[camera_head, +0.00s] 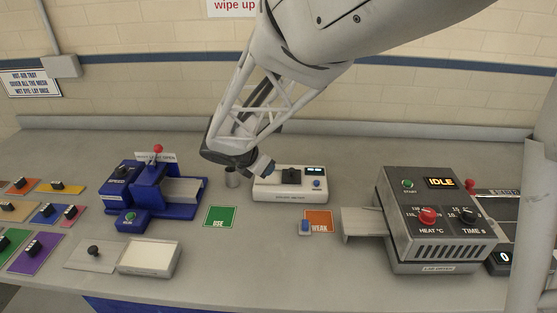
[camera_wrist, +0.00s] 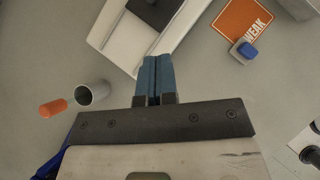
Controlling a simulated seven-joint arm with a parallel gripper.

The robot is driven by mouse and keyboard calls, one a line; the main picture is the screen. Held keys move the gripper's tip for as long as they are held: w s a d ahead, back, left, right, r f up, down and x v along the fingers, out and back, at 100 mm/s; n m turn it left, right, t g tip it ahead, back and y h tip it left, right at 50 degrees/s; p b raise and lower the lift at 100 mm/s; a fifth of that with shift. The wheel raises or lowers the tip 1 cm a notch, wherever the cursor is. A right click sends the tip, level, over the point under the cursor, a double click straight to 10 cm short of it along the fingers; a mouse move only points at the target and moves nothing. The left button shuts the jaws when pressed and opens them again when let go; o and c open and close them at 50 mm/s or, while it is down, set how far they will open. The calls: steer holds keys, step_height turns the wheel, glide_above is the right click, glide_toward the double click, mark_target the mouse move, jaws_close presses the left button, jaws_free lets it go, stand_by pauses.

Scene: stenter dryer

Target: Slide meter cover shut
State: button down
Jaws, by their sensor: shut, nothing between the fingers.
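The meter (camera_head: 262,190) is a low white box in the middle of the table, with a lit display and a blue button at its right end. A dark block (camera_head: 291,176), which may be its cover, sits on top near the middle. In the wrist view the white body (camera_wrist: 125,40) runs diagonally, with the dark block (camera_wrist: 155,8) at the top edge, partly cut off. My gripper (camera_head: 264,166) is shut and empty; its blue fingers (camera_wrist: 157,62) point at the meter's near left part, short of the dark block. Whether they touch the meter I cannot tell.
A metal cup (camera_head: 232,178) stands left of the meter; an orange piece (camera_wrist: 53,107) shows beside it. A blue machine (camera_head: 160,190) is further left. An orange card (camera_head: 319,219) with a blue-topped piece (camera_head: 305,227) and a grey heater box (camera_head: 435,250) are to the right. A green card (camera_head: 219,216) lies in front.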

steer(key=shift+v, duration=2.15)
steer(key=s+d+r+m+g+y, duration=0.1)
steer(key=s+d+r+m+g, duration=0.15)
steer(key=s+d+m, duration=0.55)
steer(key=s+d+r+m+g+y, duration=0.1)
steer(key=s+d+r+m, duration=0.3)
steer(key=d, duration=0.7)
steer(key=s+d+m+y, duration=0.2)
steer(key=s+d+m, duration=0.2)
steer(key=s+m, duration=0.3)
steer(key=s+d+m+y, duration=0.1)
steer(key=s+d+m, duration=0.3)
steer(key=s+m, duration=0.4)
steer(key=shift+s+d+f+y, duration=0.25)
steer(key=shift+s+f+y, duration=0.05)
steer(key=shift+s+y, duration=0.1)
